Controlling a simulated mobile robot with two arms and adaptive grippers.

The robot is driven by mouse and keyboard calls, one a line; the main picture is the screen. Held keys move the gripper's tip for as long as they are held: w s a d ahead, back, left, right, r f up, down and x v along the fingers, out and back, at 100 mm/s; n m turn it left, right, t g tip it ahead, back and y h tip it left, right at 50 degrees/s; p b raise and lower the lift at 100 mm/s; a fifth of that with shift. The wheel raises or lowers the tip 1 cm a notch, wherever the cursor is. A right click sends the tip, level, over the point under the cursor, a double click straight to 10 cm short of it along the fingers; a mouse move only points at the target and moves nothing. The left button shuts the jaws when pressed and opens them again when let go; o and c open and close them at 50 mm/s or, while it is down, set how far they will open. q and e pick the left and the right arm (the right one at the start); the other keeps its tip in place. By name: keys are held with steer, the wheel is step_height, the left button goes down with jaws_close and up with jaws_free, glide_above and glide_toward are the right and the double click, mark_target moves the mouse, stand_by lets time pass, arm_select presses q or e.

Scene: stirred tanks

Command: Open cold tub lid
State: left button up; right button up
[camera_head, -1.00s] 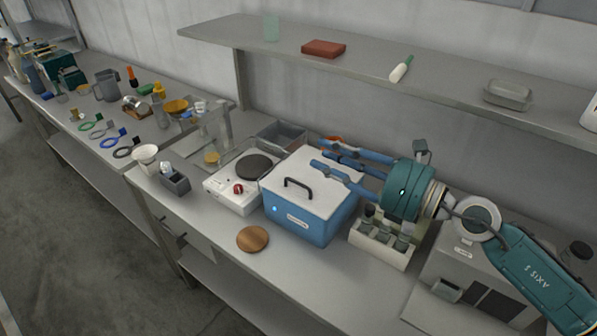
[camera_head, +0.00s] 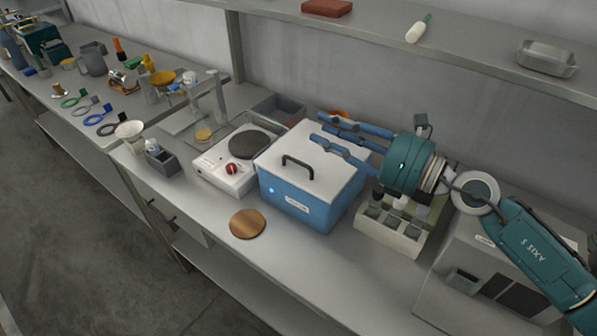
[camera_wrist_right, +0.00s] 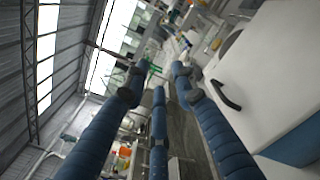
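The cold tub (camera_head: 295,205) is a blue box with a label and a small blue light on its front. Its white lid (camera_head: 325,165) is shut on top and carries a black arched handle (camera_head: 298,166). My right gripper (camera_head: 322,129) has teal housing and blue fingers; it is open and empty, over the right back part of the lid, apart from the handle. In the right wrist view the blue fingers (camera_wrist_right: 160,85) are spread with nothing between them, and the lid's handle (camera_wrist_right: 224,96) shows to their right. My left gripper is not in view.
A hotplate (camera_head: 228,165) stands left of the tub, and a rack of dark-capped bottles (camera_head: 392,232) stands to its right. A round wooden disc (camera_head: 247,223) lies in front. A shelf (camera_head: 400,55) runs above the bench at the back.

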mark_target(311, 167)
step_height(311, 167, down, 12)
steer(key=b, duration=0.5)
steer(key=p+x, duration=0.2)
steer(key=x, duration=0.4)
steer(key=shift+w+a, duration=0.25)
steer(key=shift+w, duration=0.05)
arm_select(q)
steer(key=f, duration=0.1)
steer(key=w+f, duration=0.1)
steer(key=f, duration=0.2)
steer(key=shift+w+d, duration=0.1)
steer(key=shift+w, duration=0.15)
arm_select(e)
steer(key=shift+w+a+f, duration=0.1)
steer(key=shift+w+a, duration=0.15)
steer(key=shift+a, duration=0.1)
jaws_close()
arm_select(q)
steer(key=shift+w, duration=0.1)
